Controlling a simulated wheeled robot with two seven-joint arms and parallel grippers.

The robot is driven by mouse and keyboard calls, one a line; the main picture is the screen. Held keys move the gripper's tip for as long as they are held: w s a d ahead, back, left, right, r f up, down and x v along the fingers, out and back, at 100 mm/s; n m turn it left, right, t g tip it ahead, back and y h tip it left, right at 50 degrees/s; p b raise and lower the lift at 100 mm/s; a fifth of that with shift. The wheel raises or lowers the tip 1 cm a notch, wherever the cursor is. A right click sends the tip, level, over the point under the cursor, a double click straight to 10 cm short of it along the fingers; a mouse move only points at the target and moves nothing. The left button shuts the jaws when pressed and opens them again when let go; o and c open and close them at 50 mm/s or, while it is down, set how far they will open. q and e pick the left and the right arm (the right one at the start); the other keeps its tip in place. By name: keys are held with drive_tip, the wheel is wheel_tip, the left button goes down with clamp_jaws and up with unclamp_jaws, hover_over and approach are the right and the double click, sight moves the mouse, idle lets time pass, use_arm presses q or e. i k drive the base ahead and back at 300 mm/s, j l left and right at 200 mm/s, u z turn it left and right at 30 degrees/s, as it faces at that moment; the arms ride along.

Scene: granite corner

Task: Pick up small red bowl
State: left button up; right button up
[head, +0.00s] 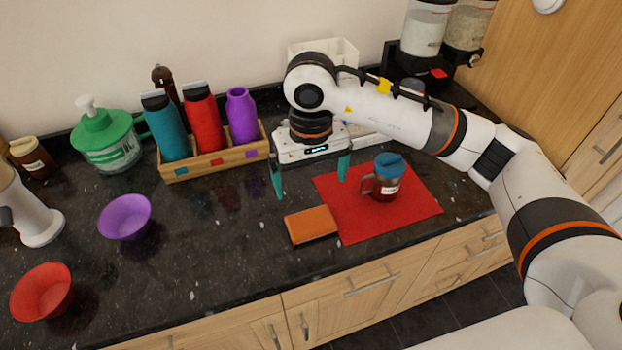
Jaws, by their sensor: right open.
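The small red bowl (42,291) sits upright on the dark counter at the lower left, near the front edge. My right gripper (311,175) is above the counter near the middle. Its two teal-tipped fingers point down and are spread wide, with nothing between them. It is far to the right of the red bowl. My left gripper is not in view; a white rounded form stands at the left picture edge, and I cannot tell what it is.
A purple bowl (125,217) stands behind and right of the red one. A wooden rack (214,163) holds several bottles. An orange block (311,225) lies below my right gripper. A red mat (425,205) bears a blue-lidded mug (386,180). A green pump bottle (107,142) stands back left.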

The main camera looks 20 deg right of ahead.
sight(47, 290)
drive_tip(key=u, duration=1.4)
